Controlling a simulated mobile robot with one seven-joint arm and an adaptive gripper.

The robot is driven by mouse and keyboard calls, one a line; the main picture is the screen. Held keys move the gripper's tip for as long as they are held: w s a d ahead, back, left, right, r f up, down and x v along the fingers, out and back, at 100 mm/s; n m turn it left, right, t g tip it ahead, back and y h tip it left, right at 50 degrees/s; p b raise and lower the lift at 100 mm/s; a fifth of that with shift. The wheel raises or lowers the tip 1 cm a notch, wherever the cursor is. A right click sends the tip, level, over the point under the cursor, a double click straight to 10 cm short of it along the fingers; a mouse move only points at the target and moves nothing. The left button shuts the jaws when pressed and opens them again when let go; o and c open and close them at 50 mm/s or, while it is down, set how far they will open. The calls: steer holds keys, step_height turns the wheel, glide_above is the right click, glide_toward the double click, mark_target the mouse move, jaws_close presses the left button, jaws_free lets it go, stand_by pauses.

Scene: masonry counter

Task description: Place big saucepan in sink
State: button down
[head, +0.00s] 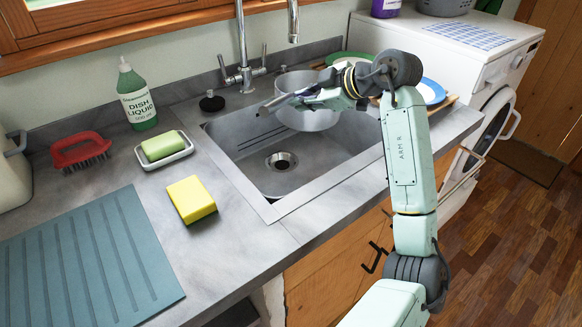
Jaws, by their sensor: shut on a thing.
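The big saucepan (305,119) is a grey metal pan held at the back right of the sink, over its basin. My gripper (291,98) is at the pan's upper part and is shut on it. I cannot tell whether the pan's base touches the basin.
The tap (243,75) stands behind the sink. Left of it are a dish liquid bottle (137,98), a red brush (80,152), a soap dish (165,155), a yellow sponge (191,199) and a blue-grey mat (85,262). Plates (431,91) lie right of the sink, near a washing machine (455,50).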

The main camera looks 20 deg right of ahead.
step_height(320, 180, down, 11)
steer(key=p, duration=0.2)
stand_by(0.4)
steer(key=shift+s+f, duration=0.1)
steer(key=shift+f, duration=0.05)
steer(key=shift+f, duration=0.6)
steer(key=c, duration=1.9)
jaws_free()
steer(key=shift+c, duration=0.2)
steer(key=o, duration=0.4)
steer(key=shift+c, duration=0.2)
